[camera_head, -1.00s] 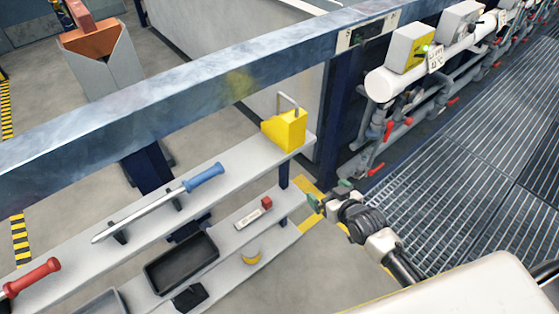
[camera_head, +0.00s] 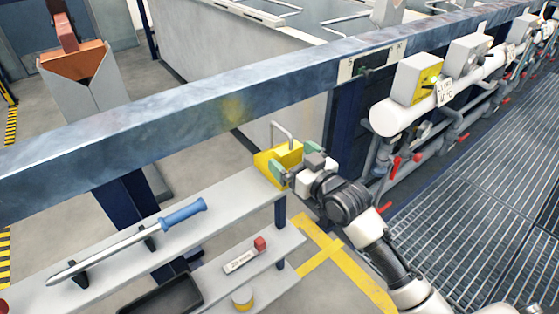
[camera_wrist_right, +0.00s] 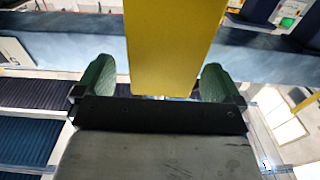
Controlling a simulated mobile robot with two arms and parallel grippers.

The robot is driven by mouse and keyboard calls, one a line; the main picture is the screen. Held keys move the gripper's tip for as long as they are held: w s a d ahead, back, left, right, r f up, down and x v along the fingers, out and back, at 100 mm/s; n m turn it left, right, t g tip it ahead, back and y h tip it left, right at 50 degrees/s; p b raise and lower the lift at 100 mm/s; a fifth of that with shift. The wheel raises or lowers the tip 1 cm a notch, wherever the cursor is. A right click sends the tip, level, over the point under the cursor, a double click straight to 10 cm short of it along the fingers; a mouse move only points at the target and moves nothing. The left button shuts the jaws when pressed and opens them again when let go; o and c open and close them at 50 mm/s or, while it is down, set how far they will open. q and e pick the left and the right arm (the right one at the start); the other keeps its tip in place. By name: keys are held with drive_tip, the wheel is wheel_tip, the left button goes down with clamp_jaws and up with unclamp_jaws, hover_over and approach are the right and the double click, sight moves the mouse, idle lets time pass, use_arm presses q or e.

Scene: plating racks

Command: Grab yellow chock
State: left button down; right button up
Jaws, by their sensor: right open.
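The yellow chock (camera_head: 264,159), a wedge block with a metal handle on top, stands at the right end of the upper shelf (camera_head: 222,200). My right gripper (camera_head: 294,162) is at the chock and hides part of its right side. In the right wrist view the yellow chock (camera_wrist_right: 172,45) lies between the two green fingertips of the right gripper (camera_wrist_right: 157,85). The jaws are open, with a gap visible at each side of the chock. My left gripper is not in view.
A blue-handled rod (camera_head: 130,242) lies in holders on the upper shelf. A lower shelf holds a small red-ended item (camera_head: 245,254), a yellow-banded roll (camera_head: 242,297) and a black tray (camera_head: 165,297). A thick grey beam (camera_head: 210,110) runs behind the chock. White pipework (camera_head: 425,105) stands at right.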

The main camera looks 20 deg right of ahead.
sight(283, 150)
drive_tip(key=x, duration=0.3)
drive_tip(key=shift+w+a, duration=0.2)
drive_tip(key=shift+r, duration=0.1)
drive_tip(key=shift+s, duration=0.1)
drive_tip(key=shift+c, duration=0.3)
drive_tip(key=c, duration=1.2)
drive_tip(key=shift+c, duration=0.5)
drive_tip(key=shift+r, duration=0.15)
